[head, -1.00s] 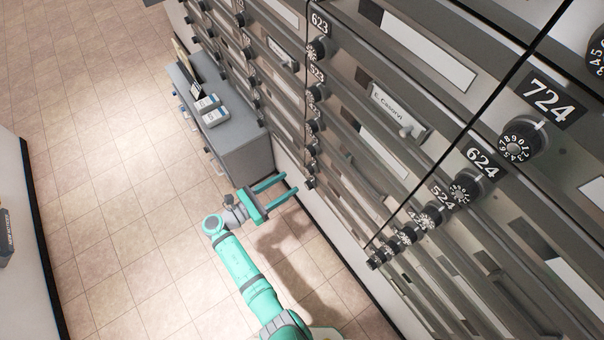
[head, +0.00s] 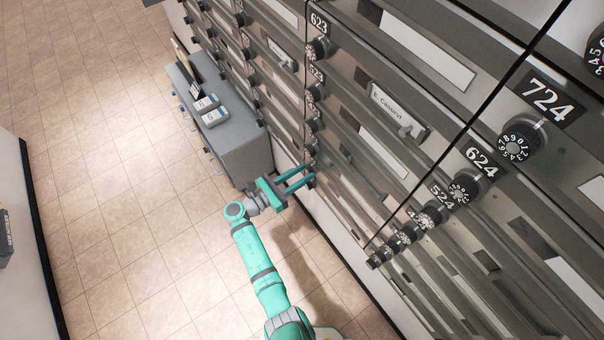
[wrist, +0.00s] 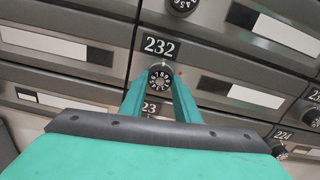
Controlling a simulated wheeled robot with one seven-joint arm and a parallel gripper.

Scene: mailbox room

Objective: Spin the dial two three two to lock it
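The dial of box 232 (wrist: 159,77) is a black knob with white digits, under a black plate reading 232 (wrist: 160,46) in the wrist view. My gripper (wrist: 160,86) is open, with one teal finger on each side of this dial. I cannot tell whether the fingers touch it. In the head view my gripper (head: 300,181) reaches low on the mailbox wall, its fingertips at the lowest dials of the column under 623. The dial of 232 cannot be made out there.
Dial 224 (wrist: 278,149) is at lower right in the wrist view, and another dial (wrist: 182,5) is above. A grey cabinet (head: 240,140) with small boxes on top stands left of my gripper. The tiled floor (head: 110,150) is open at left.

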